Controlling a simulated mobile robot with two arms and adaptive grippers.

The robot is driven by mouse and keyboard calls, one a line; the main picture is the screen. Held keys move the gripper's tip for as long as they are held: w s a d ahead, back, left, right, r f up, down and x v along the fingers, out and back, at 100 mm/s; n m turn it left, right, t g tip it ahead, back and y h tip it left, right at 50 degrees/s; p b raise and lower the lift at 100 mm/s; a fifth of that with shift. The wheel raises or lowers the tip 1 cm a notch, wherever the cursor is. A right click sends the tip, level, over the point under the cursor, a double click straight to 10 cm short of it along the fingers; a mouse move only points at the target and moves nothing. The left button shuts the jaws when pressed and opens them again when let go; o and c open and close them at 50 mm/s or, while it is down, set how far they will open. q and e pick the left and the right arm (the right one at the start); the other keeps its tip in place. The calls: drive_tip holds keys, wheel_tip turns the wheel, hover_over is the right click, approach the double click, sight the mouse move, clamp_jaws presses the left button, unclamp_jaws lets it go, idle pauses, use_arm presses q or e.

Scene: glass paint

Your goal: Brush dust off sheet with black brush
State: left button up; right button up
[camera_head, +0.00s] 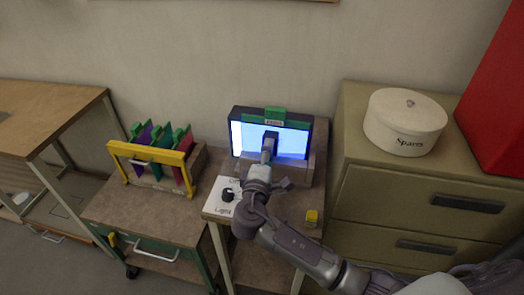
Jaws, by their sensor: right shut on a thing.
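A brightly lit panel (247,139) in a dark frame stands upright on a small table in the middle. A sheet with a green edge and green tab (275,114) stands in the frame, above a small label. My right gripper (268,150) is in front of the lit surface, shut on a small dark object that looks like the black brush (271,137). The gripper hides part of this object. I cannot tell whether its tip touches the sheet, and no dust can be made out. My left gripper is not in view.
A yellow rack (150,152) with several coloured sheets stands on a cart at left. A white "Spares" tin (404,122) stands on the cabinet beside a red box (497,115).

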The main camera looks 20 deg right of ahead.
drive_tip(key=shift+s+d+p, duration=0.6)
drive_tip(key=shift+s+d, duration=1.15)
drive_tip(key=shift+d, duration=0.95)
drive_tip(key=shift+w+a+b, duration=0.3)
drive_tip(key=shift+w+a, duration=0.3)
drive_tip(key=shift+a, duration=0.3)
drive_tip(key=shift+w+a+b, duration=0.3)
drive_tip(key=shift+w+a, duration=0.25)
drive_tip(key=shift+a, duration=0.3)
drive_tip(key=w+a+b, duration=0.3)
drive_tip(key=w+a, duration=0.1)
drive_tip(key=a, duration=0.2)
drive_tip(key=shift+a, duration=0.1)
drive_tip(key=shift+p+v, duration=0.4)
drive_tip(key=shift+v, duration=2.55)
drive_tip(key=shift+s, duration=0.1)
